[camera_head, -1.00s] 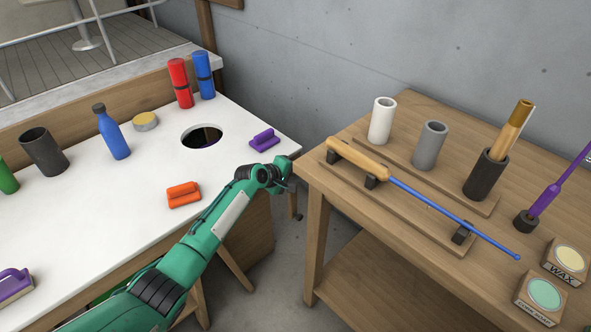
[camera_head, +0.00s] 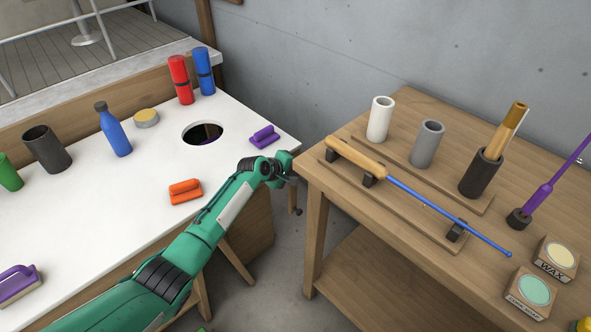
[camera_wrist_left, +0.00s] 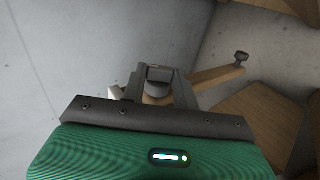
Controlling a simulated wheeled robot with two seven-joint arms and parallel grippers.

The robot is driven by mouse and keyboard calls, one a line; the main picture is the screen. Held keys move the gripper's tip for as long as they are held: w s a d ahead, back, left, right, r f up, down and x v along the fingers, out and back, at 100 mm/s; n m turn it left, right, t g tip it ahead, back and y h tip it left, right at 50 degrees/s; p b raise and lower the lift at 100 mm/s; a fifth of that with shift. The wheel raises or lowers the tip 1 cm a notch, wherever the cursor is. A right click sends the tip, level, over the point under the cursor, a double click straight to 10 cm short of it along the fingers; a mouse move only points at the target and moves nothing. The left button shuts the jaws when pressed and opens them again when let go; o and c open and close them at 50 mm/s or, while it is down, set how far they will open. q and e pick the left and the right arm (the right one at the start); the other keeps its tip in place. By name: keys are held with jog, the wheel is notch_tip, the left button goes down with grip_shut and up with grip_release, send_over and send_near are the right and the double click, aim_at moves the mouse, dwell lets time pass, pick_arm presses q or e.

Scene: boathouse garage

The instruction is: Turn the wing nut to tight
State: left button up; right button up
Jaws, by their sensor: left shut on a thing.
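My left arm reaches across the front of the white bench to the gap between the two tables. Its wrist is by the bench's right end, and the fingers are hidden in the head view. In the left wrist view my left gripper (camera_wrist_left: 158,88) is shut on a small grey piece, apparently the wing nut (camera_wrist_left: 159,73). The fingers cover much of it, so its wing angle and tightness cannot be read. A wooden bar (camera_wrist_left: 218,75) runs right from behind the fingers to a dark knob (camera_wrist_left: 241,57). My right gripper is not in view.
The white bench (camera_head: 100,215) holds an orange block (camera_head: 185,191), a purple block (camera_head: 265,137), a blue bottle (camera_head: 113,130) and a round hole (camera_head: 203,133). The wooden table (camera_head: 400,107) close at right carries a blue rod (camera_head: 450,215) on rests and several cups.

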pick_arm(q)
jog(key=o, duration=1)
jog(key=shift+c, duration=0.2)
jog(key=p+v, duration=0.1)
jog(key=v, duration=1.2)
jog(key=shift+s+a+p, duration=0.25)
jog(key=shift+a+p, duration=0.05)
jog(key=shift+p, duration=0.1)
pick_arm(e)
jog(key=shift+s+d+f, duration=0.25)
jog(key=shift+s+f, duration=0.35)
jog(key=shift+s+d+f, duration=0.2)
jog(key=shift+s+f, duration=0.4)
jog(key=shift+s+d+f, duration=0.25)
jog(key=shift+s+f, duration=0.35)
pick_arm(q)
jog(key=shift+r, duration=0.1)
